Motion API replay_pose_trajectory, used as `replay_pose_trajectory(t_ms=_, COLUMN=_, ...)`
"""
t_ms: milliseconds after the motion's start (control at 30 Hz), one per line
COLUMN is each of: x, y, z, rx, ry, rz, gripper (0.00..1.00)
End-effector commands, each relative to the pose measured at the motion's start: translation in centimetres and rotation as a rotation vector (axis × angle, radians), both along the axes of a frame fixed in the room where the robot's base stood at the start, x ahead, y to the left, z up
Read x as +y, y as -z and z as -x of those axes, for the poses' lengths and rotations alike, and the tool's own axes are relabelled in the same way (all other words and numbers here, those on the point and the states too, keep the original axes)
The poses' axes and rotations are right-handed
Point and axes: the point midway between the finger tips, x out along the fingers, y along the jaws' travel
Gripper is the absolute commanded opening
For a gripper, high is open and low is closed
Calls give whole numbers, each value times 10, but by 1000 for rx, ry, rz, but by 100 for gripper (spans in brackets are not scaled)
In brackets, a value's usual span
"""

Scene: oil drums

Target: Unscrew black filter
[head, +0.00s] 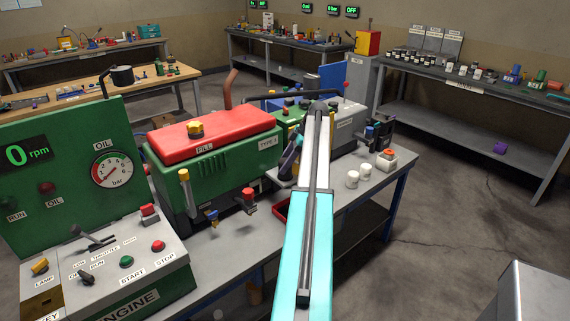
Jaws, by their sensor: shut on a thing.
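A green engine (215,170) with a red top cover (213,138) labelled FILL stands on the grey bench. My arm reaches forward from the bottom middle, past the right end of the engine. My gripper is not visible; my own arm hides that spot. A dark slanted piece shows just left of the arm, and I cannot tell whether it is part of my wrist or something else. I cannot make out the black filter; it may be behind my arm.
A green engine panel (60,170) with START and STOP buttons is at left. A red-edged tray (282,212) is partly hidden.

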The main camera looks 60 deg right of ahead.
Motion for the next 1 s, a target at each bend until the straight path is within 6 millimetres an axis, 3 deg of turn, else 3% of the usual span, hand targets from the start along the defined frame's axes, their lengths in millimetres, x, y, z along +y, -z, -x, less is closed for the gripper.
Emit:
replay_pose_trajectory(t_ms=433, x=-1, y=1, z=-2, rx=0, ry=-308, rz=-3, gripper=18)
replay_pose_trajectory(t_ms=1000, x=1, y=-4, z=-1, rx=1, ry=-448, rz=-2, gripper=18)
